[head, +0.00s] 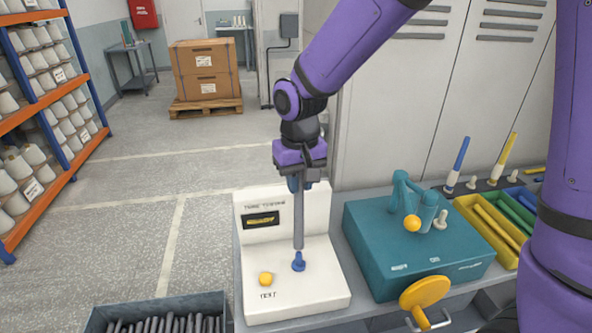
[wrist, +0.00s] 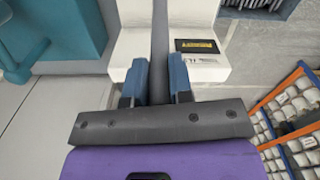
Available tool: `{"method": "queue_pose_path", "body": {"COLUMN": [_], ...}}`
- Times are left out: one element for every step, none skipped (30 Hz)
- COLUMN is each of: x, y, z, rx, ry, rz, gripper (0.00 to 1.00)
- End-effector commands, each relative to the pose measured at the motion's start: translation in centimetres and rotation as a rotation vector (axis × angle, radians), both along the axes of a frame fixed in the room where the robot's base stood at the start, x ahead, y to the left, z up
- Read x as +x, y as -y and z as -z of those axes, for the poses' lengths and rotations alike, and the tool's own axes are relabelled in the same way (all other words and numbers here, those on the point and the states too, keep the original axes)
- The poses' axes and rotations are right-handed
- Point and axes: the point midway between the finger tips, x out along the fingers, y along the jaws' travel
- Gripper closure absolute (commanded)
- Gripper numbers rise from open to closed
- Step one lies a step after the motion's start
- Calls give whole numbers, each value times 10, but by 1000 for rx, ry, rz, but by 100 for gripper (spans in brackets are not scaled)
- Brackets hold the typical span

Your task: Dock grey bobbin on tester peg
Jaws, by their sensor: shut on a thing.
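My gripper (head: 300,184) is shut on the upper part of the grey bobbin (head: 298,222), a long thin rod that hangs upright below it. The bobbin's lower end is right at the top of the blue tester peg (head: 298,264); I cannot tell whether they touch or the end is around the tip. The peg stands on the base of the white tester (head: 330,290). In the wrist view my blue fingertips (wrist: 159,80) are on both sides of the grey bobbin (wrist: 160,45); the peg is hidden there.
The tester has a yellow knob (head: 265,279) at its front. A teal machine (head: 420,262) with a yellow handwheel (head: 426,292) stands to its right. Yellow and green trays (head: 490,235) are further right. A dark bin (head: 210,304) of grey rods is at front left.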

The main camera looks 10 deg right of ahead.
Motion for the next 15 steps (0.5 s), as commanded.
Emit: {"method": "queue_pose_path", "body": {"x": [0, 0, 0, 0, 0, -1, 0, 0, -1, -1, 0, 0, 0, 0, 0], "y": [0, 0, 0, 0, 0, 0, 0, 0, 0, 0, 0, 0, 0, 0, 0], "z": [3, 4, 7, 10, 12, 16, 19, 22, 26, 29, 32, 35, 38, 40, 44], "rx": [0, 0, 0, 0, -2, -2, -2, -2, -2, -2, -1, -1, -1, -1, 0], "ry": [-1, -2, -2, -2, -3, -3, -3, -3, -4, -3, -2, -2, -2, -2, -2], "rz": [0, 0, 0, 0, 0, 0, -1, -1, -1, -2, -2, -2, -1, -1, 0], "gripper": [100, 100, 100, 100, 100, 100, 100, 100, 100, 100, 100, 100, 100, 100, 100]}}
